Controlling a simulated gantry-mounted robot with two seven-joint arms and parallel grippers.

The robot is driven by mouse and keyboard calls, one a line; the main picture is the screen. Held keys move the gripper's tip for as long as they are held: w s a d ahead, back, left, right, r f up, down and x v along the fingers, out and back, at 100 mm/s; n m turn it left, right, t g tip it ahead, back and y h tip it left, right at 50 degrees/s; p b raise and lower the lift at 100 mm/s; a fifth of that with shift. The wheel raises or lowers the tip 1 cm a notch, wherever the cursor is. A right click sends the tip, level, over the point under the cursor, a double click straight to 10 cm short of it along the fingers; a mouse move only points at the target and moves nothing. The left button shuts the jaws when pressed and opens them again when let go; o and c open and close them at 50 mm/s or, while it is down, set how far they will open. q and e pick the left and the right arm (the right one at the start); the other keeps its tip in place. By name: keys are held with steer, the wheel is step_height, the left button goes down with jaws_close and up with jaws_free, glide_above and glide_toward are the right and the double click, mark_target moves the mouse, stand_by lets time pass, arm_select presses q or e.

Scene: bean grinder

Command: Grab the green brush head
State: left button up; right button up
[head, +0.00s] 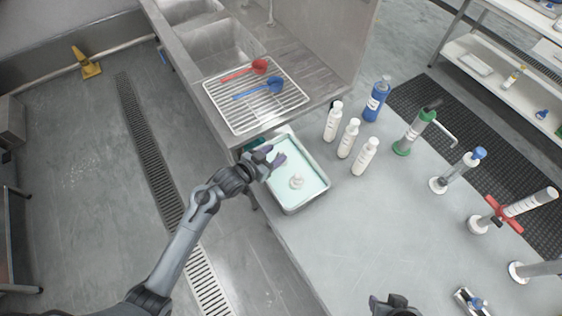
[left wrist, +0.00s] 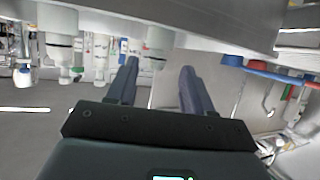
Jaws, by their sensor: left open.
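I cannot make out a green brush head for certain. A small teal-green patch (head: 256,143) shows at the far left corner of the tray, partly hidden by my left gripper and the rack's edge. My left gripper (head: 275,156) is open and looks empty, over the left side of the tray of pale green liquid (head: 322,186). In the left wrist view its two fingers (left wrist: 158,68) are apart with nothing between them. A dark part of what looks like my right gripper (head: 395,305) shows at the bottom edge; its jaws are not clear.
A small white object (head: 296,182) is in the tray. A wire rack (head: 247,112) with a red scoop (head: 244,71) and a blue scoop (head: 259,87) lies behind. White bottles (head: 348,138), a blue bottle (head: 376,99) and a green-ended cylinder (head: 414,132) stand right.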

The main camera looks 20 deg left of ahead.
arm_select(q)
steer(key=shift+x, duration=2.65)
steer(key=shift+s+d+f, duration=0.15)
steer(key=shift+d, duration=0.05)
jaws_close()
